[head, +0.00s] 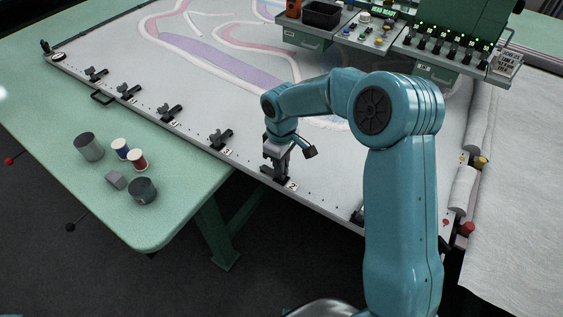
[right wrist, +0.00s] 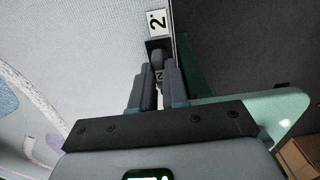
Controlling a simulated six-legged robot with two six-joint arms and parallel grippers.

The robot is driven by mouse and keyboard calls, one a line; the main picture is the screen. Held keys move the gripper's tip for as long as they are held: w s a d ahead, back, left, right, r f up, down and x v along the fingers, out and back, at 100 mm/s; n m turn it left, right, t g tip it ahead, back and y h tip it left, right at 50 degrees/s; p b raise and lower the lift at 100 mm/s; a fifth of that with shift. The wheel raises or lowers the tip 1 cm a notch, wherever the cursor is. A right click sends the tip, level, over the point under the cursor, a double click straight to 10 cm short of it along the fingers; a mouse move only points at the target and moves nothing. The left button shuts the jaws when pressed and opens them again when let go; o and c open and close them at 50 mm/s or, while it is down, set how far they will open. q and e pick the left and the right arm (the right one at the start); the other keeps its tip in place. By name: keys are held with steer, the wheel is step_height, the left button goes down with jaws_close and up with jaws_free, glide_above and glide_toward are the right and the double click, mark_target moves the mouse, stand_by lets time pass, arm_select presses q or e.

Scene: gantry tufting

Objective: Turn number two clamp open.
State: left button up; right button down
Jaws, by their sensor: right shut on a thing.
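My left gripper is not in view.
Several similar clamps, such as the neighbouring one (head: 220,138), line the frame edge (head: 190,137) to the left. A control console (head: 447,50) stands at the back right.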

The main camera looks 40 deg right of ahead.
steer(key=c, duration=1.1)
jaws_free()
steer(key=shift+c, duration=0.2)
steer(key=shift+r, duration=0.1)
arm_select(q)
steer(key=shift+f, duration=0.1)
arm_select(e)
step_height(320, 180, up, 16)
steer(key=s+a+f+y, duration=0.1)
steer(key=a+f, duration=0.3)
steer(key=f, duration=0.4)
steer(key=s+a+f+m+y, duration=0.1)
steer(key=a+f, duration=0.2)
steer(key=f, duration=0.4)
steer(key=s+a+f+y, duration=0.1)
steer(key=a+f, duration=0.3)
steer(key=f, duration=0.4)
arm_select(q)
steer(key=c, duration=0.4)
arm_select(e)
steer(key=s+a+f+m, duration=0.2)
steer(key=s+a+f, duration=0.2)
steer(key=s, duration=0.5)
steer(key=s+a+f+m+y, duration=0.1)
steer(key=s+a+f+m, duration=0.2)
steer(key=s+f, duration=0.5)
steer(key=shift+s+a+f+m, duration=0.3)
steer(key=shift+s+a, duration=0.1)
steer(key=shift+s, duration=0.1)
